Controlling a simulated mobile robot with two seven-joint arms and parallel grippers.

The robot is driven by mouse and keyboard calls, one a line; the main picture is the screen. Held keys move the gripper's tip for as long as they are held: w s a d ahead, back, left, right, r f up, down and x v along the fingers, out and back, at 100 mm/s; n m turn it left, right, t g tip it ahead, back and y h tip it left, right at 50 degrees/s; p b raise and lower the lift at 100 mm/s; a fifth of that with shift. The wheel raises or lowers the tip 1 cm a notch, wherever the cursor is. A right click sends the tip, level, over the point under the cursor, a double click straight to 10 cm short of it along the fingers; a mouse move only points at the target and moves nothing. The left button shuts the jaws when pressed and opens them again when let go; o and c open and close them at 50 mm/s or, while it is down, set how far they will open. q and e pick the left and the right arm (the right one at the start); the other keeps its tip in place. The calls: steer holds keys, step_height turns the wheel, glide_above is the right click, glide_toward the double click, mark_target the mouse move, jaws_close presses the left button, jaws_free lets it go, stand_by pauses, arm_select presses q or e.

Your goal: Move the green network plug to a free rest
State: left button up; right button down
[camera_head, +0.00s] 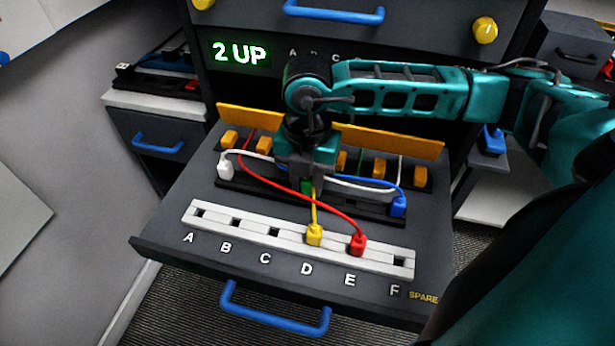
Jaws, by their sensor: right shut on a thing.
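The green network plug (307,187) shows as a small green patch under my right gripper (307,183). My right gripper points down and is shut on it, over the black strip (270,196) in the pulled-out drawer. Its jaws hide most of the plug, and I cannot tell whether the plug touches the strip. A white plug (225,170) stands at the strip's left end and a blue plug (399,206) at its right end. The strip's middle is partly hidden by my gripper and cables. My left gripper is not in view.
In front, a white socket strip (253,238) is lettered A to F. A yellow plug (314,236) is at D and a red plug (357,244) at E; A, B, C and F look empty. The red cable crosses near my gripper. A display (240,53) reads "2 UP".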

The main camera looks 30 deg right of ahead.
steer(key=shift+f+b, duration=0.4)
stand_by(0.4)
stand_by(0.4)
steer(key=shift+c, duration=1.4)
jaws_free()
steer(key=shift+r, duration=0.1)
steer(key=shift+r+p, duration=2.6)
steer(key=shift+r, duration=0.9)
